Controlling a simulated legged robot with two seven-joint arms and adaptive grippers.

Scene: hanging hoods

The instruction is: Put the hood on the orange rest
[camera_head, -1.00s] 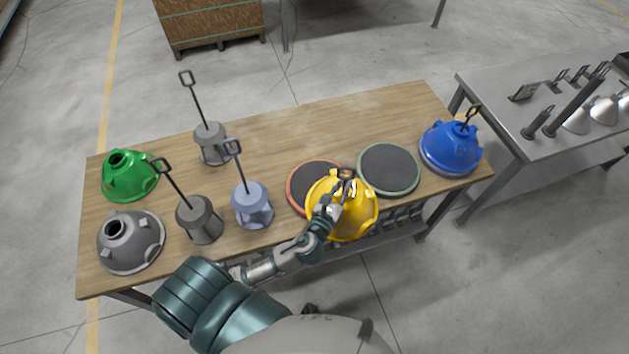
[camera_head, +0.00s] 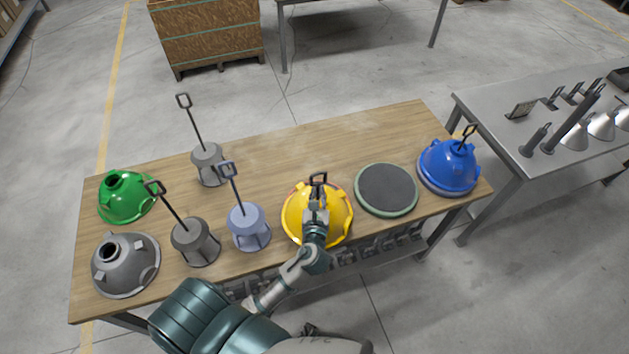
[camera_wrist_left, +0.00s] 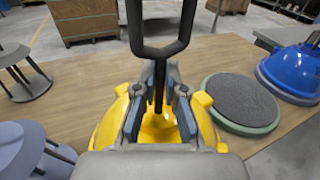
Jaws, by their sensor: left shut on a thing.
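The yellow hood (camera_head: 296,222) is over the place of the orange rest, near the middle of the table's front part. The hood hides nearly all of the rest, so I cannot tell whether they touch. My left gripper (camera_head: 317,203) is shut on the hood's dark handle. In the left wrist view, the fingers (camera_wrist_left: 160,98) close around the handle's stem below its dark loop (camera_wrist_left: 135,30), and the yellow hood (camera_wrist_left: 108,125) is underneath. The hood looks about upright. My right gripper is not in view.
A green-rimmed rest (camera_head: 386,188) is empty to the right, and a blue hood (camera_head: 447,167) stands beyond it. Handled stands, including a lavender one (camera_head: 246,222), a green hood (camera_head: 124,199) and a grey hood (camera_head: 128,268) are left. The table's back middle (camera_head: 320,140) is clear.

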